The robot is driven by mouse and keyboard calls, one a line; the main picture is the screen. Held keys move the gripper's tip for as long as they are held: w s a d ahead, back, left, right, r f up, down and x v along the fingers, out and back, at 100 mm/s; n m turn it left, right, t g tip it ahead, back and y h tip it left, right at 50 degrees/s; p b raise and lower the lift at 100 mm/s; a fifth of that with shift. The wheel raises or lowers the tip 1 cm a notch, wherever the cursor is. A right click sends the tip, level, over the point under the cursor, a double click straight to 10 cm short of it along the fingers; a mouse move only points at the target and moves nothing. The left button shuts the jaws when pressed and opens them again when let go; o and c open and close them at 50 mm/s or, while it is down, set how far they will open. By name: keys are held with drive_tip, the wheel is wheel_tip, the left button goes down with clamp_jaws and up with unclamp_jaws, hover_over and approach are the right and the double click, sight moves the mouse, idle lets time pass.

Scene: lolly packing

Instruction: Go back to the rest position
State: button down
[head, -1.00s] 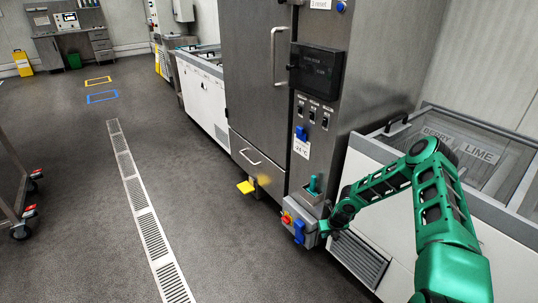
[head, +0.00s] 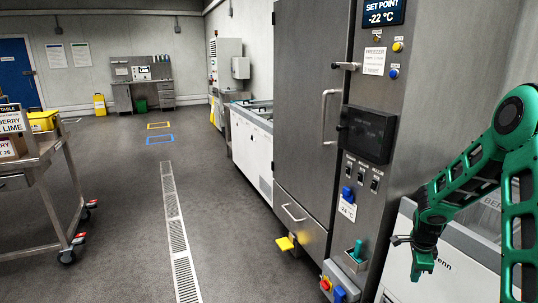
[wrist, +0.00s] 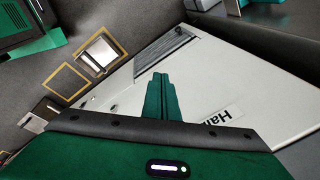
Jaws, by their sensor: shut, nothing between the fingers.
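My green gripper (head: 422,268) hangs on my raised, bent arm at the right of the head view. It points down in front of the white chest freezer (head: 450,262), to the right of the tall steel freezer cabinet. In the wrist view its two fingers (wrist: 160,88) lie together and hold nothing. Below them in that view are the white freezer front (wrist: 215,75) and part of a printed label (wrist: 222,115).
A wheeled steel trolley (head: 45,160) with boxes stands left. The floor between, along the drain grate (head: 176,235), is open.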

drive_tip(key=s+r+n+g, duration=0.1)
drive_tip(key=s+r+n, duration=0.6)
drive_tip(key=s+r, duration=1)
drive_tip(key=s+a+r+n, duration=0.2)
drive_tip(key=s, duration=0.4)
drive_tip(key=s+a+r+n+y, duration=0.1)
drive_tip(key=s+a+r+n, duration=0.2)
drive_tip(key=s, duration=0.4)
drive_tip(key=s+a+r+n+y, duration=0.1)
drive_tip(key=s+a+r+n, duration=0.1)
drive_tip(key=s, duration=0.4)
drive_tip(key=shift+s+a+r+n+g, duration=0.3)
drive_tip(key=shift+a+r+n, duration=0.1)
drive_tip(key=shift+a+n, duration=0.3)
drive_tip(key=shift+w+f, duration=0.25)
drive_tip(key=shift+w, duration=0.45)
drive_tip(key=c, duration=2.5)
unclamp_jaws()
